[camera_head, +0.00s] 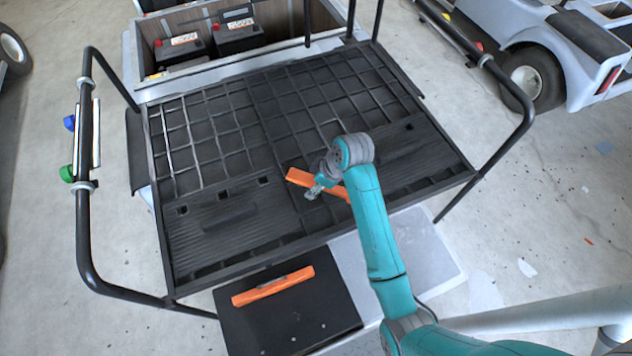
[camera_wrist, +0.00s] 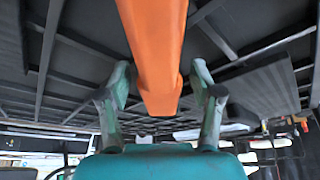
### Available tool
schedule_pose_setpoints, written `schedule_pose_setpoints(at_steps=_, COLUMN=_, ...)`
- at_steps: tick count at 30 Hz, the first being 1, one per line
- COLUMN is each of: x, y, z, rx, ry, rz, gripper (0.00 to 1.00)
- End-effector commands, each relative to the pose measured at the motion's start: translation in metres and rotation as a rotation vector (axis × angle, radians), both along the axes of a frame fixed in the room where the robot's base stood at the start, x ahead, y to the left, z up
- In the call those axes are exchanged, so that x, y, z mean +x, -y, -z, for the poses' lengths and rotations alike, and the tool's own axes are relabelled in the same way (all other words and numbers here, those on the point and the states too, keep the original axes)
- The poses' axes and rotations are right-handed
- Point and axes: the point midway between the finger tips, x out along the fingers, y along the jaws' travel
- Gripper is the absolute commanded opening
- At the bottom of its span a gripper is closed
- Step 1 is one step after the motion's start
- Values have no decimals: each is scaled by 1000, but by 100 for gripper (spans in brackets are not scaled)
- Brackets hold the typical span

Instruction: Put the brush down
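The brush (camera_head: 300,178) shows as a long orange bar over the black slatted roof rack (camera_head: 225,135), partly behind my arm. Its bristles do not show. My gripper (camera_head: 313,192) is at the bar's middle, over the front half of the rack. I cannot tell whether the bar touches the rack.
A second orange bar (camera_head: 273,286) lies on a black panel (camera_head: 325,310) in front of the rack. Dark rails (camera_head: 84,215) stand left and right. Batteries (camera_head: 238,35) sit in an open box behind. A grey vehicle (camera_head: 580,45) stands at the upper right. The rack's left part is clear.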

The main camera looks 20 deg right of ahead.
Motion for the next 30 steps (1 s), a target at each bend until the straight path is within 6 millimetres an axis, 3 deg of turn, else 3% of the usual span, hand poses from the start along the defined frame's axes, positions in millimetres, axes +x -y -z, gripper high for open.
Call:
schedule_pose_setpoints(at_steps=11, x=-2, y=3, z=-13, rx=-1, ry=2, rz=1, gripper=65)
schedule_pose_setpoints(at_steps=24, x=-24, y=25, z=-89, rx=0, ry=5, rz=2, gripper=65)
schedule_pose_setpoints(at_steps=30, x=-31, y=31, z=-108, rx=0, ry=5, rz=2, gripper=65)
